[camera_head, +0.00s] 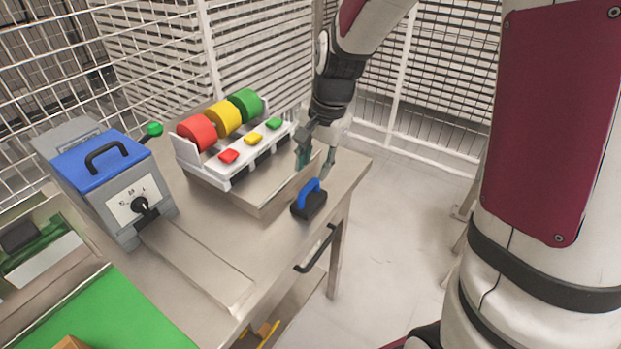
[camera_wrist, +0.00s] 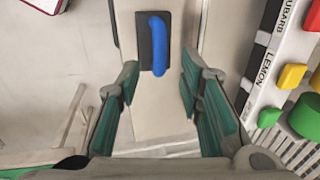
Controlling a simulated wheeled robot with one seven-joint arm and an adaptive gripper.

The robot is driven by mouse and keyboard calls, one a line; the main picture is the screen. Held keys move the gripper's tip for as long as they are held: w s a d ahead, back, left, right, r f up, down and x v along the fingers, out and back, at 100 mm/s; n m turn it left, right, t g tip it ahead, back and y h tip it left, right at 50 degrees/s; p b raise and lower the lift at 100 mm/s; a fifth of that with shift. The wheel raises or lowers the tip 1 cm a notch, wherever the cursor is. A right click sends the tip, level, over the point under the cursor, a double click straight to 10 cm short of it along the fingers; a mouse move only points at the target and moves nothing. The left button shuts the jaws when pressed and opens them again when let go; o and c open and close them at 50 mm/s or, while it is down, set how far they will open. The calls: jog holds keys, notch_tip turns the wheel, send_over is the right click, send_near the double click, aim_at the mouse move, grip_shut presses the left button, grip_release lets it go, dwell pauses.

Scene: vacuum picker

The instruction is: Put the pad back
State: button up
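The pad (camera_head: 309,204) is a dark rectangular block with a blue handle on top. It lies flat on the metal table near the table's front edge, in front of the colored-roll holder. In the wrist view the pad (camera_wrist: 145,42) lies beyond my fingertips, its blue handle pointing roughly along the view. My gripper (camera_head: 316,165) is above the table's right end, to the right of the holder and behind the pad. In the wrist view my gripper (camera_wrist: 157,85) has its green-lined fingers spread wide with nothing between them.
A white holder (camera_head: 215,172) with red, yellow and green rolls stands left of my gripper. A blue-lidded grey machine (camera_head: 110,185) stands farther left. A green surface (camera_head: 110,318) is at lower left. Wire mesh fencing (camera_head: 265,50) stands behind. The table's middle front is mostly clear.

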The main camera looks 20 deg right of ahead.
jog(key=s+r+n+t, duration=0.1)
jog(key=s+r+n, duration=0.4)
jog(key=s+r, duration=0.65)
jog(key=s+r+n+t+h, duration=0.1)
jog(key=s+n, duration=0.4)
jog(key=s, duration=0.7)
jog(key=shift+s+a+r+n, duration=0.2)
jog(key=shift+r+n, duration=0.2)
